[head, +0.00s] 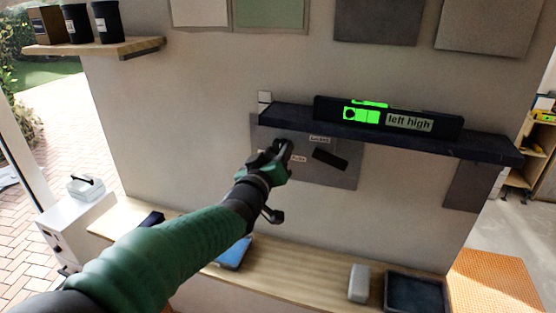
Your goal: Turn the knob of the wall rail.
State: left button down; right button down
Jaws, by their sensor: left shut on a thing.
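The dark wall rail (400,138) runs across the wall and slopes down to the right in the picture. A black spirit level (450,127) lies on it, with a lit green vial and a label reading "left high". The dark bubble sits at the vial's left end. A grey plate (345,178) is on the wall under the rail's left part. My left gripper (284,150) is at the plate's left side, shut on the knob, which its fingers mostly hide. A black tilted bar (330,159) on the plate is to the right of the gripper, apart from it.
A wooden bench (300,268) below holds a blue item (235,252), a pale block (359,283) and a dark tray (416,275). A shelf (100,50) with dark cups is at upper left. Panels hang above the rail.

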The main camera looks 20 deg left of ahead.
pick_arm(q)
jog(key=shift+f+n+b, duration=0.25)
jog(key=shift+n+b, duration=0.15)
jog(key=shift+n, duration=0.4)
jog(key=c, duration=1.3)
grip_release()
jog(key=o, duration=0.4)
jog(key=shift+r, duration=0.15)
jog(key=shift+o, duration=0.2)
